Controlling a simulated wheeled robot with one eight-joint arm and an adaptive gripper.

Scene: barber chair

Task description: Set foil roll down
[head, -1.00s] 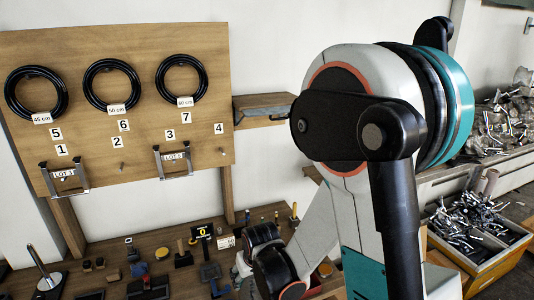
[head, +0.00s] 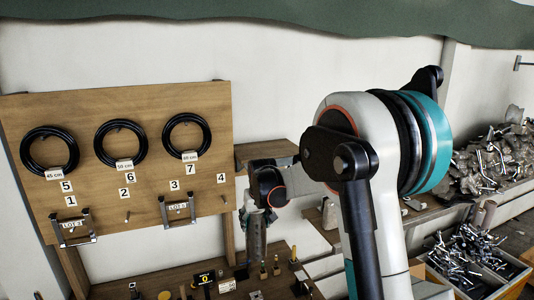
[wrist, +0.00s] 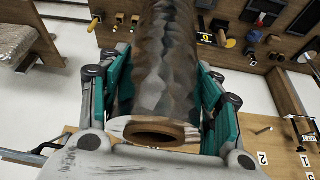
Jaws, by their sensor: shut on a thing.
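My gripper (wrist: 165,85) is shut on the foil roll (wrist: 163,45), its teal fingers on either side of it. The roll is long, grey-brown and crinkled, with a brown core end (wrist: 155,132) facing the wrist camera. In the head view my gripper (head: 258,212) hangs below my wrist joint, and the roll (head: 256,240) points downward, about upright, above the bench. Whether its lower end touches anything is unclear in the head view.
A wooden pegboard (head: 110,105) with black hose coils and two metal brackets stands at left. A small wall shelf (head: 270,152) is behind my wrist. The workbench (head: 130,280) below carries several small tools. A bin of metal parts (head: 465,255) is at right.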

